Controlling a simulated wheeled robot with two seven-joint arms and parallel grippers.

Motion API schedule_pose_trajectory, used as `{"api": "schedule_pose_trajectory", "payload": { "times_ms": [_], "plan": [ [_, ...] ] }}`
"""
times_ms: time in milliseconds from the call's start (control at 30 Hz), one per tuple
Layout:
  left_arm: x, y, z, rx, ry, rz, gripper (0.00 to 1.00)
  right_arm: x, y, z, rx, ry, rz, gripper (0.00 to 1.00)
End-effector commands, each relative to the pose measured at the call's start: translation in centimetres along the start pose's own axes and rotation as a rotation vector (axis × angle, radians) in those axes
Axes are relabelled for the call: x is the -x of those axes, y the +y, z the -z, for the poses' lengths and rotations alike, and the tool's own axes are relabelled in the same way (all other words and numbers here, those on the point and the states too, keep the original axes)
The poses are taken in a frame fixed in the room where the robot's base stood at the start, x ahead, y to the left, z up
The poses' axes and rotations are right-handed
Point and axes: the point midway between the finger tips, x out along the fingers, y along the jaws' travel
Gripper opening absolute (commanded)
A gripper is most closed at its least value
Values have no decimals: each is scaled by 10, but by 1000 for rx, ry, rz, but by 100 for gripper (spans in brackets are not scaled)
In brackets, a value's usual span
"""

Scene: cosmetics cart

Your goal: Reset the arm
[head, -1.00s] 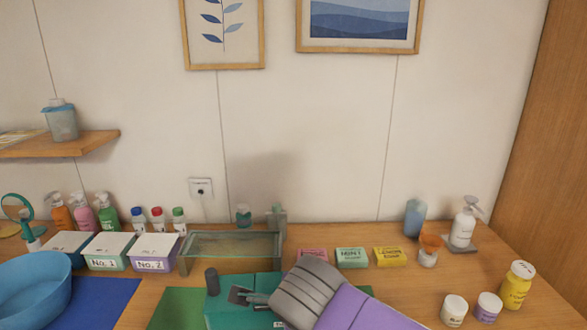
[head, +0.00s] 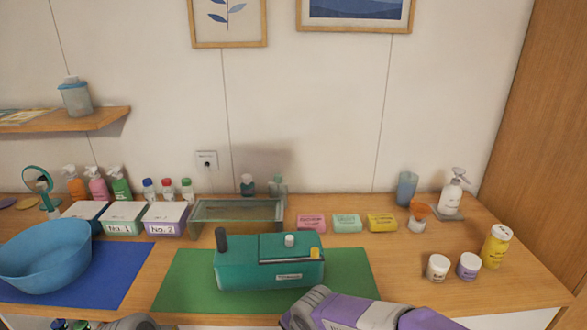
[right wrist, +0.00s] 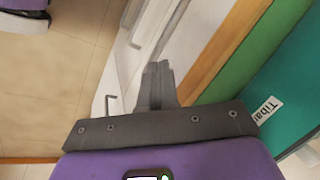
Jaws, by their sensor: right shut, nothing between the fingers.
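My right arm enters the head view from the lower right, purple and grey, its end at the table's front edge. In the right wrist view, my right gripper (right wrist: 157,84) has its dark fingers together with nothing between them. It is by the table's front edge, with the white cabinet front behind it. A teal box-shaped device (head: 268,264) with a dark upright knob stands on the green mat (head: 350,277), apart from the gripper. A grey rounded part of mine shows at the bottom left of the head view; no left fingers show.
A blue basin (head: 45,257) stands on a blue mat (head: 115,270) at left. Lidded boxes, bottles and a glass tray (head: 237,212) line the back. Soap boxes (head: 346,223) and jars (head: 438,267) stand at right. The table between mat and jars is clear.

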Motion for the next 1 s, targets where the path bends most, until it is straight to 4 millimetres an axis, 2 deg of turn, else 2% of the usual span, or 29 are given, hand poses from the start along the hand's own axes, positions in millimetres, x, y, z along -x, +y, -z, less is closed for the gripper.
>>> {"api": "schedule_pose_trajectory", "payload": {
  "times_ms": [33, 100, 200, 300, 400, 533, 600, 700, 800, 1000],
  "plan": [
    [2, 1, 0, 0, 0, 0, 62, -32, 23, 2, 47, -50, -33, 0],
    [3, 1, 0, 0, 0, 0, 62, -68, 50, -1, 128, -113, -41, 0],
    [5, 2, 0, 0, 0, 0, 62, -111, 92, -6, 224, -191, -34, 0],
    [7, 3, 0, 0, 0, 0, 62, -146, 136, -16, 304, -248, -14, 0],
    [9, 3, 0, 0, 0, 0, 62, -170, 181, -28, 375, -283, 8, 0],
    [11, 4, 0, 0, 0, 0, 62, -188, 228, -45, 449, -299, 24, 0],
    [12, 4, 0, 0, 0, 0, 62, -192, 246, -52, 482, -301, 27, 0],
    [12, 5, 0, 0, 0, 0, 62, -195, 262, -59, 517, -299, 28, 0],
    [13, 5, 0, 0, 0, 0, 62, -196, 268, -61, 537, -296, 30, 0],
    [12, 5, 0, 0, 0, 0, 62, -196, 269, -61, 543, -294, 30, 0]
  ]
}}
